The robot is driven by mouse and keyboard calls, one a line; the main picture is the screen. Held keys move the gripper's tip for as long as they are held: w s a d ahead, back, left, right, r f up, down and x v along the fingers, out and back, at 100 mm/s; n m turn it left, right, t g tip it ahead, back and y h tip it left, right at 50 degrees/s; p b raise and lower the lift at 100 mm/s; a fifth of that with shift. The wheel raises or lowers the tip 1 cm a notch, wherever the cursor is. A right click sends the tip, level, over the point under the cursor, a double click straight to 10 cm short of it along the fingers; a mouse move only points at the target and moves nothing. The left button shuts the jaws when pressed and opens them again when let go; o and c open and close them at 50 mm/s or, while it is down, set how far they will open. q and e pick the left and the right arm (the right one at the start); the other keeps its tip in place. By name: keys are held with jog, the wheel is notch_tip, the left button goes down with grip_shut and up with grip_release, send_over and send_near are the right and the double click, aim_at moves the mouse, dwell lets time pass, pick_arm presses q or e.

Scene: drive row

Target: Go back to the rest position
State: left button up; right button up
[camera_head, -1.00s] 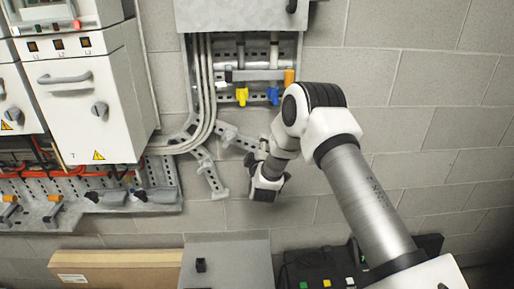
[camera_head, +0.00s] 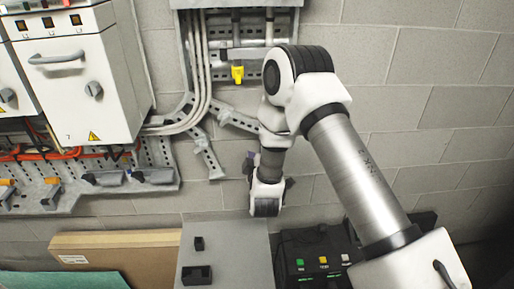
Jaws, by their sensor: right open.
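My right arm comes in from the lower right, and its gripper (camera_head: 266,174) hangs in front of the grey block wall, above the grey panel. Its jaws are partly hidden behind the wrist, with dark finger parts showing on both sides. It is open, and I see nothing held in it. It looks apart from the wall fittings, though the depth gap is hard to judge. My left gripper is out of view.
A white switch cabinet (camera_head: 78,75) and a perforated rail (camera_head: 60,200) are at left. Below are a cardboard box (camera_head: 115,240), a grey panel (camera_head: 225,240) and a black case with coloured buttons (camera_head: 310,250). The right wall is bare.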

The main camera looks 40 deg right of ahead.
dwell(0.4)
jog(key=s+a+f+n+g+y+b, duration=0.1)
jog(key=s+a+f+g+y, duration=0.2)
jog(key=f, duration=0.5)
jog(key=s+a+f+y+b, duration=0.1)
jog(key=s+a+f+b, duration=0.15)
jog(key=s+f, duration=0.4)
jog(key=s+a+f+n+g+y+b, duration=0.1)
jog(key=s+a+f+g+y, duration=0.15)
jog(key=f, duration=0.75)
jog(key=s+a+f+m+g+y, duration=0.1)
jog(key=s+a+f+m+g, duration=0.1)
jog(key=s, duration=0.5)
jog(key=s+a+f+m+g+y, duration=0.1)
jog(key=s+a+f+m+g, duration=0.2)
jog(key=s, duration=0.5)
jog(key=s+a+f+m+g+y, duration=0.1)
jog(key=s+a+f+m+g, duration=0.2)
jog(key=s+g, duration=0.2)
jog(key=s, duration=0.2)
jog(key=shift+s+m, duration=0.3)
jog(key=shift+a, duration=0.1)
